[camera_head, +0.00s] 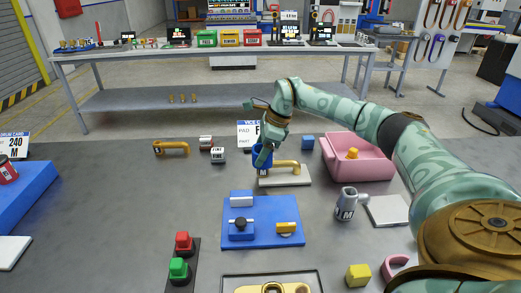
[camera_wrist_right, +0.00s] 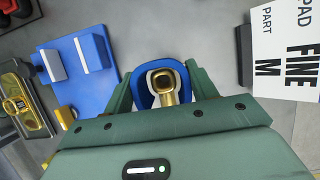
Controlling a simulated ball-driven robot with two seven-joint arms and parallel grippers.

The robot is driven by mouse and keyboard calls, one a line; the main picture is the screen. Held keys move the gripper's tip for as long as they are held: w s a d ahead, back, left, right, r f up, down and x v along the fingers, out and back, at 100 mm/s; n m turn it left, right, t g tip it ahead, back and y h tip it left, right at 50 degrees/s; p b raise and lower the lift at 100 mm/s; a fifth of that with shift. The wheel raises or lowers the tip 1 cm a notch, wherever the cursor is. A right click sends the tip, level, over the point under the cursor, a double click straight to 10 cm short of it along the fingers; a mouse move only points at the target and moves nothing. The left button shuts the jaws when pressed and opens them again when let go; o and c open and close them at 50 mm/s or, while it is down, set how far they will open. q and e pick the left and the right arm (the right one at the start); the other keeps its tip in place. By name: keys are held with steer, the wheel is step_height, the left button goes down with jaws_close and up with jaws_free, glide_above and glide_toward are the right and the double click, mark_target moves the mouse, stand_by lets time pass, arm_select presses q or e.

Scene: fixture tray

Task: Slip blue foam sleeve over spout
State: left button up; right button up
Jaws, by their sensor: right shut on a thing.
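The blue foam sleeve (camera_head: 256,152) is held above the table by my right gripper (camera_head: 264,157), which is shut on it. In the right wrist view, the sleeve (camera_wrist_right: 140,88) shows as a blue ring between the fingers of my right gripper (camera_wrist_right: 158,92). The golden spout (camera_head: 288,165) stands on a pale base plate (camera_head: 296,181), its left end close to the sleeve. In the wrist view the spout (camera_wrist_right: 165,82) shows within the ring's opening; how far the sleeve is over it, I cannot tell. My left gripper is out of view.
A blue fixture plate (camera_head: 262,240) lies in front of the spout. A pink bin (camera_head: 372,175) and a blue cube (camera_head: 307,142) are to its right, with a grey pipe fitting (camera_head: 346,203) nearer. A standing sign (camera_head: 247,130) is behind.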

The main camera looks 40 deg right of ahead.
steer(key=shift+f, duration=0.15)
steer(key=shift+f, duration=0.35)
steer(key=shift+f, duration=0.25)
stand_by(0.3)
steer(key=shift+f+b, duration=0.3)
steer(key=shift+f, duration=0.4)
steer(key=o, duration=1.2)
steer(key=shift+r, duration=0.15)
